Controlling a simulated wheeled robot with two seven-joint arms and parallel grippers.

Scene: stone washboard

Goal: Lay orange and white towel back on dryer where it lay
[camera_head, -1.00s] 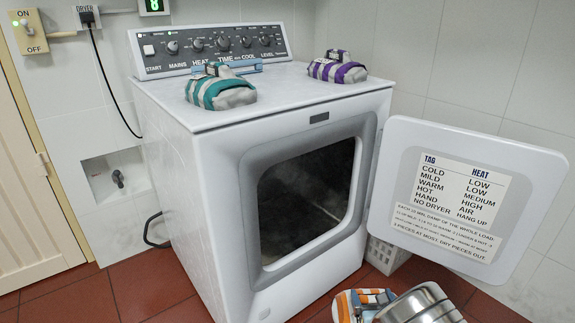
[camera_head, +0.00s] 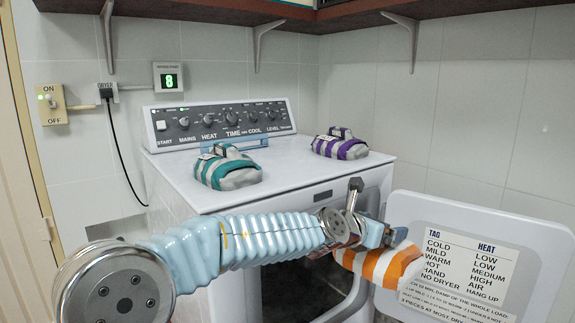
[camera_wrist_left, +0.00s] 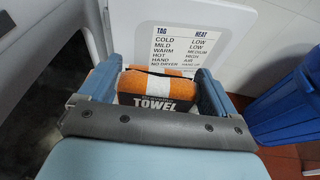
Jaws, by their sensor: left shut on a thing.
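The orange and white towel (camera_head: 398,266) is a striped bundle held in my left gripper (camera_head: 366,246), in front of the dryer and beside its open door. In the left wrist view, the towel (camera_wrist_left: 140,82) sits between the two blue fingers of the gripper (camera_wrist_left: 157,92), with a dark label reading TOWEL facing the camera. The white dryer (camera_head: 290,180) has a flat top, and the towel hangs lower than that top. My left forearm covers much of the dryer's front. My right gripper is not in view.
A teal and white bundle (camera_head: 228,171) and a purple and white bundle (camera_head: 340,147) lie on the dryer top, with bare surface between and in front of them. The open door (camera_head: 520,235) juts out right. Shelf brackets hang above. A blue bin (camera_wrist_left: 285,108) stands right in the wrist view.

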